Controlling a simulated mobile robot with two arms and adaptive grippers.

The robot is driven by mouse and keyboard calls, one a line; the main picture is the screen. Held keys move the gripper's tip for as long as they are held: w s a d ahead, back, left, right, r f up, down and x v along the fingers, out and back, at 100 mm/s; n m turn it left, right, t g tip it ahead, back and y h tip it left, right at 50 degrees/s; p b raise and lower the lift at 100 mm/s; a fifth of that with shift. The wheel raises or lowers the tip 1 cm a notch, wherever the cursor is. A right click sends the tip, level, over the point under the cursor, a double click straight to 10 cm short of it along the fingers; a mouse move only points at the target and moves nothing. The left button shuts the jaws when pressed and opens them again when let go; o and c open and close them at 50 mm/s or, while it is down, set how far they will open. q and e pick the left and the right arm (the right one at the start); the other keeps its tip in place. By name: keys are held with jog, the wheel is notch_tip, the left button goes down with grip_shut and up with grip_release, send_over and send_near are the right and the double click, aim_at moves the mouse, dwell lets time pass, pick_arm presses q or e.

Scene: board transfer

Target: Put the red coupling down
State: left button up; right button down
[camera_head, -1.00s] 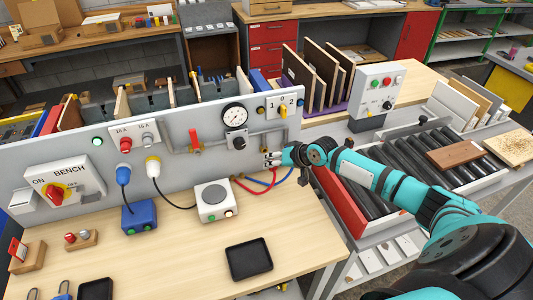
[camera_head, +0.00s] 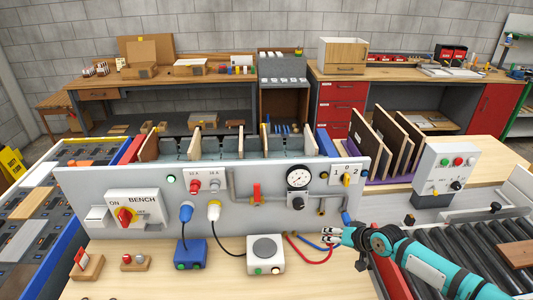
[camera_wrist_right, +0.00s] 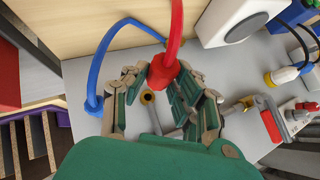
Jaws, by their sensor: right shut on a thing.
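The red coupling (camera_wrist_right: 163,76), on the end of a red hose (camera_wrist_right: 177,25), is between the fingers of my right gripper (camera_wrist_right: 163,92) in the right wrist view. The fingers are shut on it. A brass-ringed port or stub (camera_wrist_right: 147,97) shows just beyond the coupling; I cannot tell whether they touch. In the head view my right gripper (camera_head: 333,236) is in front of the lower right of the grey panel (camera_head: 270,213), and the red hose (camera_head: 312,258) loops left from it. The coupling itself is hard to make out there. My left gripper is not in view.
A blue hose (camera_wrist_right: 92,65) runs beside the gripper to the panel. A white box with a round top (camera_head: 265,253) and a blue box (camera_head: 190,253) stand on the wooden bench (camera_head: 225,285). A red valve handle (camera_head: 257,192) and gauge (camera_head: 299,179) are on the panel.

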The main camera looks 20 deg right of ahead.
jog(key=s+a+n+y+b, duration=0.1)
jog(key=s+a+b, duration=0.15)
jog(key=a, duration=0.55)
jog(key=s+a+b, duration=0.1)
jog(key=a+b, duration=0.3)
jog(key=a, duration=0.3)
pick_arm(q)
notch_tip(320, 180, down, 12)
jog(key=b, duration=0.6)
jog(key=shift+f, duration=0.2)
pick_arm(e)
jog(key=s+a+r+m+h, duration=0.3)
jog(key=s+r+m, duration=0.1)
jog(key=s+r, duration=0.3)
jog(key=shift+s+a+r+m+t+h, duration=0.35)
jog(key=shift+r+m+t+h, duration=0.05)
jog(key=shift+r, duration=0.55)
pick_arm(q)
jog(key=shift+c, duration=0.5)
pick_arm(e)
jog(key=shift+d, duration=0.1)
